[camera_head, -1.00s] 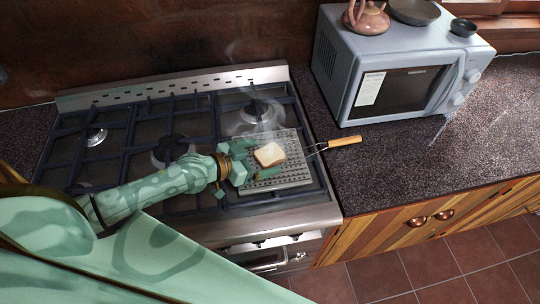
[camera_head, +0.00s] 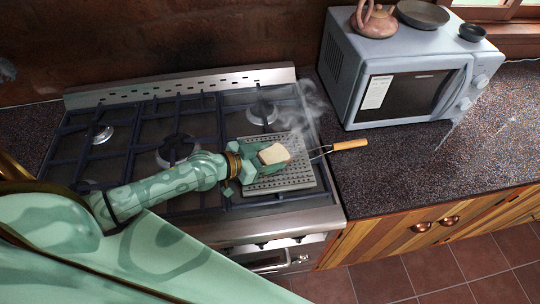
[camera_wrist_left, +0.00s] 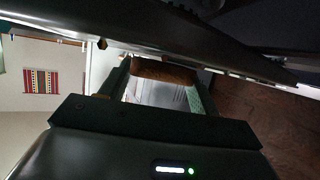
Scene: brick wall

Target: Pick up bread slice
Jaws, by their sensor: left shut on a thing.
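The bread slice (camera_head: 274,154) is pale with a brown crust. In the head view it is at the tips of my left gripper (camera_head: 262,161), over the perforated grill plate on the right part of the stove. My left gripper is shut on the bread slice. In the left wrist view the bread's brown crust (camera_wrist_left: 165,72) lies between the two fingers of my left gripper (camera_wrist_left: 160,84). I cannot tell whether the slice still touches the plate. My right gripper is not in view.
The grill plate (camera_head: 295,176) has a wooden handle (camera_head: 350,144) reaching over the dark counter. Smoke rises beside it. A microwave (camera_head: 400,75) stands at the back right with a pink teapot (camera_head: 373,20) and dishes on top. Stove grates (camera_head: 130,130) lie left.

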